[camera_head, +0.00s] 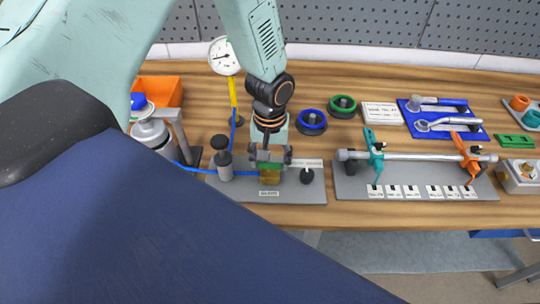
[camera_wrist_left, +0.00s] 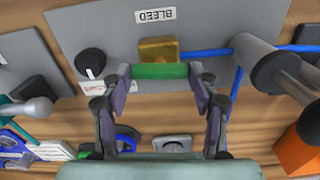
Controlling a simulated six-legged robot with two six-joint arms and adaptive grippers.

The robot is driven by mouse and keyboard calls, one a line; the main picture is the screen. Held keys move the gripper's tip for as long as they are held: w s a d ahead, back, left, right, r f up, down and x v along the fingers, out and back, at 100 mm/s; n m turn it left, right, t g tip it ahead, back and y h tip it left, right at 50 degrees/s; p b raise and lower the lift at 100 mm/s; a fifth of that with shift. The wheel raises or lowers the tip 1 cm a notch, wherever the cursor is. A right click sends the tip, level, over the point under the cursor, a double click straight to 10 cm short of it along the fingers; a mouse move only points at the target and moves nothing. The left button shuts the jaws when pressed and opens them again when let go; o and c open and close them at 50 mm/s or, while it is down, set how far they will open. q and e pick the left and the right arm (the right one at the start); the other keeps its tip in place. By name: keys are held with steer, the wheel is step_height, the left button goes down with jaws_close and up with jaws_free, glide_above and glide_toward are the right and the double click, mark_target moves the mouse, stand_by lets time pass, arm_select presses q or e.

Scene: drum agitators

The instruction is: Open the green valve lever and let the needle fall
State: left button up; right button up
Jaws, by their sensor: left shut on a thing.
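The green valve lever (camera_wrist_left: 160,71) lies across the front of a brass valve block (camera_wrist_left: 158,48) on the grey plate labelled BLEED (camera_wrist_left: 110,22). My left gripper (camera_wrist_left: 160,75) is shut on the green lever, with one fingertip at each end of it. In the head view my left gripper (camera_head: 270,158) reaches down over the brass block (camera_head: 270,177), and its fingers hide part of the lever. The round white gauge (camera_head: 224,55) stands behind, left of my left arm. Its needle is too small to read surely. My right gripper is not in view.
A pipe (camera_head: 420,156) with teal (camera_head: 375,150) and orange (camera_head: 468,160) levers lies right. An orange bin (camera_head: 160,90) is at the back left.

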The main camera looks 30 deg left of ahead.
mark_target(270, 163)
arm_select(q)
steer(key=shift+s+f+n, duration=0.15)
steer(key=shift+s+n, duration=0.2)
steer(key=shift+n, duration=0.05)
steer(key=o, duration=1.1)
steer(key=shift+w, duration=0.2)
steer(key=shift+o, duration=0.2)
step_height(270, 163, up, 12)
step_height(270, 163, down, 12)
steer(key=shift+w+r, duration=0.1)
stand_by(0.6)
